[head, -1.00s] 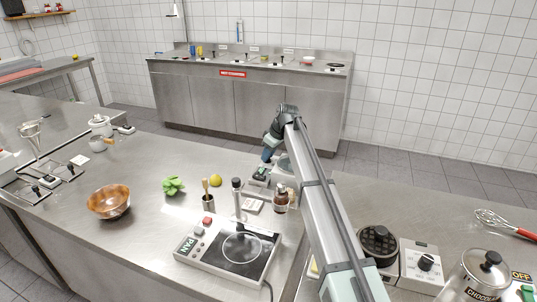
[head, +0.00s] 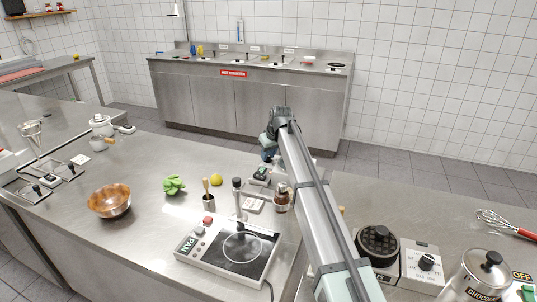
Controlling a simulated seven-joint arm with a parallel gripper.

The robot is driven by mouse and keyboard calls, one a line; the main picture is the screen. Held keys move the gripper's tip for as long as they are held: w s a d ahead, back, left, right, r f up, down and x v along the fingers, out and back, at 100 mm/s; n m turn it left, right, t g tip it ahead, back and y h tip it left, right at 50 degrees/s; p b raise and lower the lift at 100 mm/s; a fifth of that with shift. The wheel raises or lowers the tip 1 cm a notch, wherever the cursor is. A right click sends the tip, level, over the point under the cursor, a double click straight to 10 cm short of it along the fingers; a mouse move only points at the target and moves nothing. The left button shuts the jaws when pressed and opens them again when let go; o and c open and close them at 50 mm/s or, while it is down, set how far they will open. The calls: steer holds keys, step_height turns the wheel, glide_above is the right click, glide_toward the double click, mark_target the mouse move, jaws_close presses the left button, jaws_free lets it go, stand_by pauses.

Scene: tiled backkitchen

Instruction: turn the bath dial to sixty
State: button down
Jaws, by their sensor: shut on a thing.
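The bath unit (head: 258,188) is a pale box with a dark panel on top, at the far edge of the counter, partly hidden behind my arm. My gripper (head: 268,157) reaches down over it from behind and is shut. Its blue fingers are small in the head view and the arm covers part of them. The dial appears to be between the fingers, but it cannot be made out, and neither can its setting.
A brown-topped bottle (head: 282,196) stands close to the left of my arm. A hot plate with a glass pan (head: 240,247) lies in front. A black round appliance (head: 377,246), a white dial box (head: 426,262) and a lidded pot (head: 487,272) stand at right.

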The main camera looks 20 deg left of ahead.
steer(key=c, duration=0.9)
jaws_free()
steer(key=shift+r, duration=0.1)
steer(key=v, duration=1.3)
steer(key=shift+r, duration=0.3)
steer(key=shift+d, duration=0.1)
